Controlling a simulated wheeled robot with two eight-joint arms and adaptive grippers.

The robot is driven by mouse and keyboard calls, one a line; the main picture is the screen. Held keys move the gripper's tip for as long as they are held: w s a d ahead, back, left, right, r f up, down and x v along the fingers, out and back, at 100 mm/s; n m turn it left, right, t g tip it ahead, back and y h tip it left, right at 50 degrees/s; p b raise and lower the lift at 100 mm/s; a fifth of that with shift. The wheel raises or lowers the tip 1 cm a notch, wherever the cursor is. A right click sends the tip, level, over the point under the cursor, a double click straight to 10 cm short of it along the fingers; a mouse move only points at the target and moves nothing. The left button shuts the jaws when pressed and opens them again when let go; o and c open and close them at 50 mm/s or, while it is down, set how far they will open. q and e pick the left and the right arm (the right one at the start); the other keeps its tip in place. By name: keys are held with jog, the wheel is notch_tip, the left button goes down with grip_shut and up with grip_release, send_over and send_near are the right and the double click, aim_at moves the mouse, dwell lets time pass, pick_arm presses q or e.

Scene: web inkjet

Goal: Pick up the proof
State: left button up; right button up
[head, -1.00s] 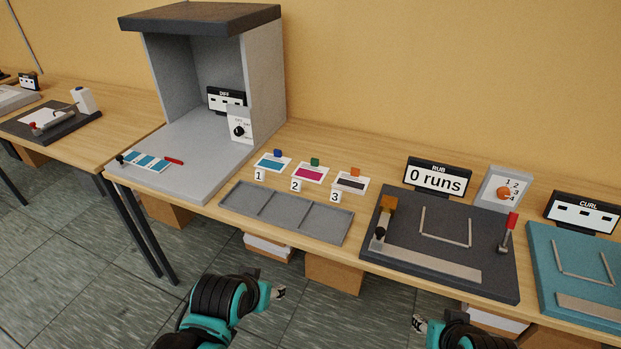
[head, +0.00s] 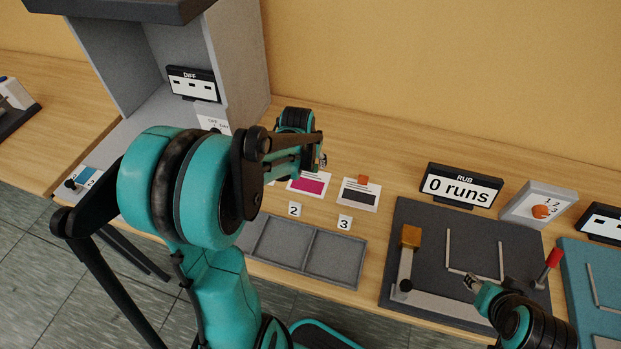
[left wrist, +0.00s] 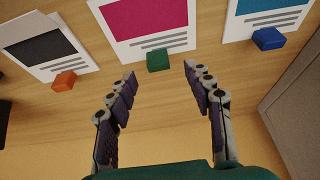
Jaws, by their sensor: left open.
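Three proof cards lie on the wooden table, each with a small coloured block at one edge. The magenta proof (left wrist: 145,18) has a green block (left wrist: 157,60); this card also shows in the head view (head: 308,185). The black proof (left wrist: 40,48) has an orange block (left wrist: 64,80), and the blue proof (left wrist: 268,14) has a dark blue block (left wrist: 269,39). My left gripper (left wrist: 160,75) is open and empty, with its fingertips either side of the green block's near side. In the head view my left arm hides the blue proof. My right gripper (head: 472,282) is over the RUB station.
A grey three-part tray (head: 308,254) lies in front of the cards, with number tags 2 (head: 295,209) and 3 (head: 345,222). The dark RUB station (head: 425,222), with its "0 runs" display (head: 460,187), stands right. The grey DIFF booth (head: 236,70) stands left.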

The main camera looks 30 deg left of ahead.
aim_at(313, 165)
pick_arm(q)
jog(key=shift+w+f, duration=0.1)
jog(key=shift+f, duration=0.35)
jog(key=b+x, duration=0.2)
jog(key=x, duration=0.2)
jog(key=shift+w+f, duration=0.1)
jog(key=shift+w, duration=0.05)
jog(key=c, duration=1.1)
jog(key=shift+c, duration=0.3)
jog(key=shift+r, duration=0.25)
